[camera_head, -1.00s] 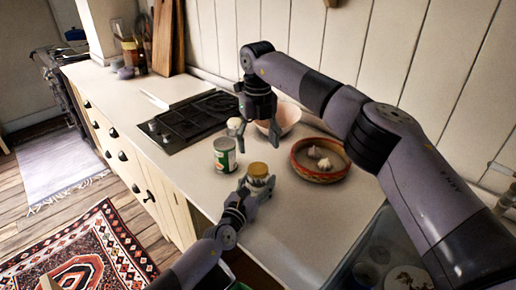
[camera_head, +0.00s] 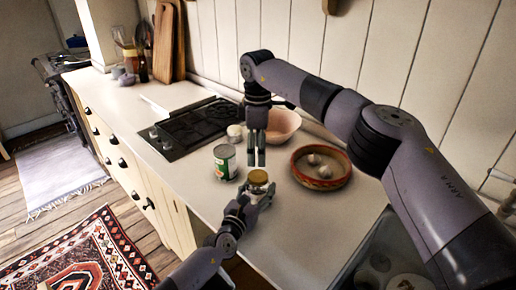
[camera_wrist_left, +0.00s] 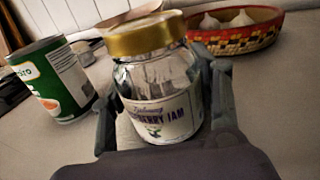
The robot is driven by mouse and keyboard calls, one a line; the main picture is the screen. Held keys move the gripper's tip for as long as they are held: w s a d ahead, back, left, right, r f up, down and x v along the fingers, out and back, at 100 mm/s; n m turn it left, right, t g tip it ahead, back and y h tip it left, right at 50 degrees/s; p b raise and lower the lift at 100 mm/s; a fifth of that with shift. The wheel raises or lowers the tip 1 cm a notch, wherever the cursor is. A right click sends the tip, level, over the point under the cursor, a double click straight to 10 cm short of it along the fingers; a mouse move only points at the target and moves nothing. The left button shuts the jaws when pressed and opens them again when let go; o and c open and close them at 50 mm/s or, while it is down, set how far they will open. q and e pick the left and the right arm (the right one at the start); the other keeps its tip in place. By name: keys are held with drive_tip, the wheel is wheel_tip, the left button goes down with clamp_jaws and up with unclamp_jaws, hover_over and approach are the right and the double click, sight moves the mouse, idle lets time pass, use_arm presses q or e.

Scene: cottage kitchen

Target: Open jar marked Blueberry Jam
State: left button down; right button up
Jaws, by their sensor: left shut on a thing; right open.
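The glass jar (camera_wrist_left: 160,95) with a gold lid (camera_wrist_left: 146,35) stands upright on the counter. Its label is partly hidden, with "BERRY JAM" readable. In the head view its gold lid (camera_head: 258,177) shows between the fingers of my left gripper (camera_head: 259,192), which is shut around the jar's sides. In the left wrist view the fingers (camera_wrist_left: 165,105) flank the glass below the lid. My right gripper (camera_head: 257,157) is open and empty, fingers pointing down. In the head view it appears just above and behind the lid, apart from it.
A green-and-white can (camera_head: 225,162) stands left of the jar. A red patterned bowl (camera_head: 320,184) with garlic bulbs is to the right. A pink bowl (camera_head: 284,124), a small white item (camera_head: 234,131) and a black hob (camera_head: 195,128) lie behind. The front counter is clear.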

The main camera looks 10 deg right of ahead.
sight(258, 175)
drive_tip(key=m, duration=0.3)
drive_tip(key=shift+f, duration=0.15)
wheel_tip(258, 175, down, 8)
drive_tip(key=shift+r, duration=0.1)
drive_tip(key=shift+c, duration=0.6)
